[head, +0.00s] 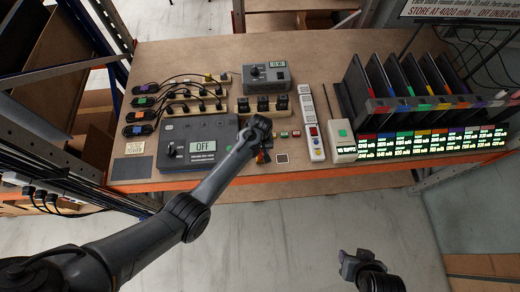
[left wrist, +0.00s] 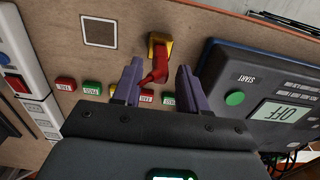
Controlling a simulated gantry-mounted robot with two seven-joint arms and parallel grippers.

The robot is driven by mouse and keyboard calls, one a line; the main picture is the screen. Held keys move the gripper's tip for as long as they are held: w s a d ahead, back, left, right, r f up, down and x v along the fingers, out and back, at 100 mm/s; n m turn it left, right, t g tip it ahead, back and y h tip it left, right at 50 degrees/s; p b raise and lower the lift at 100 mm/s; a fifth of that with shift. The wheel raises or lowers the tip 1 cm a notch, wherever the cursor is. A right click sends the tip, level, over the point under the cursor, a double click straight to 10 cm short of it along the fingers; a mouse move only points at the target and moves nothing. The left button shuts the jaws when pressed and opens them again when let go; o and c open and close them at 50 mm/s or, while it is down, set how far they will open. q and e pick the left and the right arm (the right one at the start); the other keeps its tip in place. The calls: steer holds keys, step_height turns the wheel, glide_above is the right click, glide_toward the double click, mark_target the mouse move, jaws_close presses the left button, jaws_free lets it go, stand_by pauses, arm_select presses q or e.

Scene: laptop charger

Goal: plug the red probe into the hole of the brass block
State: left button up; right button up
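In the left wrist view the brass block (left wrist: 168,40) lies on the wooden bench, just beyond my left fingertips. The red probe (left wrist: 160,62) has its far end at the block; whether it is seated in the hole cannot be told. The probe bends toward the left finger at its near end. My left gripper (left wrist: 158,78) is open, its two purple-grey fingers on either side of the probe with a clear gap on the right. In the head view my left gripper (head: 259,128) is at the bench's front and mostly hides the block and probe. My right gripper (head: 358,264) hangs over the floor, apart from the bench.
A dark charger unit reading OFF (head: 200,148) stands left of my left gripper. A white power strip (head: 311,125) and a pale box (head: 342,140) stand right. Small red and green labelled buttons (left wrist: 92,88) lie near the fingers. Black dividers (head: 405,75) fill the right side.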

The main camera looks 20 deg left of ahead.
arm_select(q)
steer(key=shift+o, duration=0.4)
step_height(320, 180, up, 11)
stand_by(0.5)
steer(key=shift+f, duration=0.1)
